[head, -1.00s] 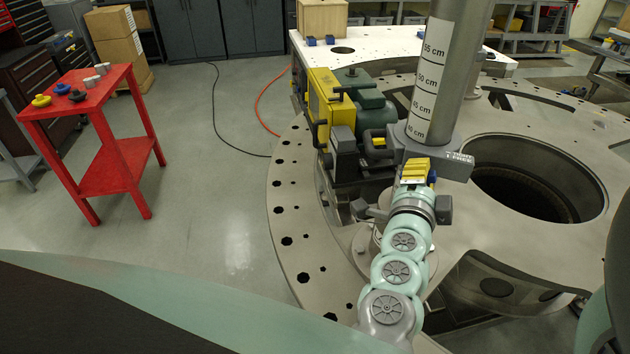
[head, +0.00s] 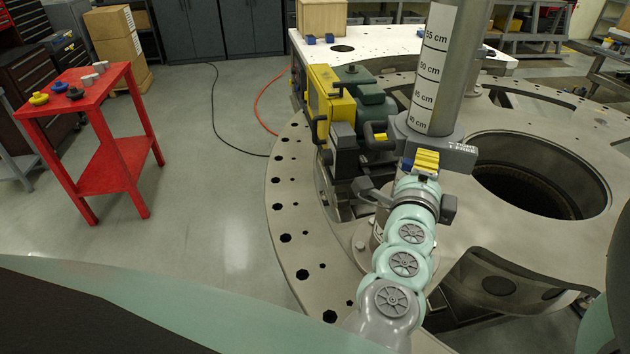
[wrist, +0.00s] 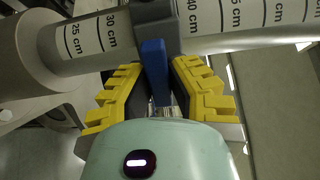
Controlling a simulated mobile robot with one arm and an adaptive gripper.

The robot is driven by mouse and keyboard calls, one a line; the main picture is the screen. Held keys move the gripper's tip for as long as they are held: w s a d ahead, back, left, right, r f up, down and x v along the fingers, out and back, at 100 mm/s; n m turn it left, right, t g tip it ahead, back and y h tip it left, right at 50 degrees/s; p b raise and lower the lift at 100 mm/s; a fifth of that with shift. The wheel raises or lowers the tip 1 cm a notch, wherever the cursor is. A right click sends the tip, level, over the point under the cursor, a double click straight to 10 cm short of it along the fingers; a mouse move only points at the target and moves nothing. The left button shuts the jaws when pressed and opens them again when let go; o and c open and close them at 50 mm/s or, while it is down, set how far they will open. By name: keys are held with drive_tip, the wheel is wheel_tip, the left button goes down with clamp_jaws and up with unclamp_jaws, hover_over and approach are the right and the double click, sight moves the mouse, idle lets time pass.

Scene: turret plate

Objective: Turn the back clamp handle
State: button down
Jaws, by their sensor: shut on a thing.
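The handle runs down between the fingers from the dark grey collar (wrist: 152,12). In the head view the handle is mostly hidden by the fingers. A dark grey label block (head: 457,153) with white lettering, partly reading FREE, juts right from the collar.
A round opening (head: 530,175) lies right of the pole in the grey turret plate (head: 292,200). Left of the pole stand a yellow box (head: 330,95) and a green machine (head: 372,103).

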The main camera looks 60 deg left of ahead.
drive_tip(key=c, duration=0.9)
unclamp_jaws()
drive_tip(key=v, duration=1.2)
drive_tip(key=shift+a, duration=0.1)
idle(0.3)
